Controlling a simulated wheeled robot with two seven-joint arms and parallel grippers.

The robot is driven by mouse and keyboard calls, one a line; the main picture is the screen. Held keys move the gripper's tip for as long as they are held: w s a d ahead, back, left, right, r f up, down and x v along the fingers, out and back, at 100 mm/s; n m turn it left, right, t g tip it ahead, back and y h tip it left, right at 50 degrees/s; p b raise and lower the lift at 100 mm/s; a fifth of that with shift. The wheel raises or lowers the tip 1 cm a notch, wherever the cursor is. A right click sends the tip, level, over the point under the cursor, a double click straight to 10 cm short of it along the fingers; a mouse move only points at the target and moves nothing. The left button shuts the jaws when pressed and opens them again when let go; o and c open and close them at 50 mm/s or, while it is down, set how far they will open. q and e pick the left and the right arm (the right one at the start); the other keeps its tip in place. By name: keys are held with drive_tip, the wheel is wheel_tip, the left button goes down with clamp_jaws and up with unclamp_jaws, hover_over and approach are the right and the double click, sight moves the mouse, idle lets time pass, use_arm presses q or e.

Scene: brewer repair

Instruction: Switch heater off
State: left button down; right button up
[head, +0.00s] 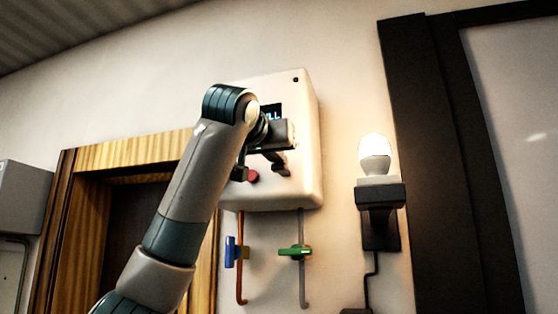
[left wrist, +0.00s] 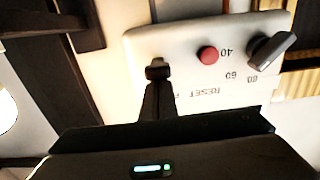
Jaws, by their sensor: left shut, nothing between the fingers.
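The heater (head: 307,150) is a white box on the wall with a lit display (head: 271,111), partly hidden behind my left arm. Low on its front are a red button (head: 252,176) and a dark knob (head: 239,173). My left gripper (head: 281,168) is shut and empty, in front of the heater's lower front, right of the red button. In the left wrist view the heater shows upside down, with the red button (left wrist: 208,55), the knob (left wrist: 272,52) and printed numbers. The shut fingertips (left wrist: 158,69) cover part of the panel; I cannot tell whether they touch it. No heater switch is clearly visible.
Below the heater are pipes with a blue valve (head: 231,252) and a green valve (head: 295,251). A lit bulb (head: 374,155) on a dark wall holder stands to the right. A wooden door frame (head: 135,152) is left, a dark frame (head: 440,150) far right.

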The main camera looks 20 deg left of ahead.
use_arm(q)
drive_tip(key=shift+f+b, duration=0.3)
drive_tip(key=shift+f, duration=0.15)
drive_tip(key=shift+s+r+b, duration=0.25)
drive_tip(key=shift+s+r, duration=0.1)
drive_tip(key=shift+s, duration=0.4)
drive_tip(key=shift+s+r+b, duration=0.2)
drive_tip(key=shift+s+r, duration=0.1)
drive_tip(key=shift+s, duration=0.45)
drive_tip(key=s+b, duration=0.4)
drive_tip(key=s, duration=0.3)
drive_tip(key=shift+a, duration=0.15)
idle(0.5)
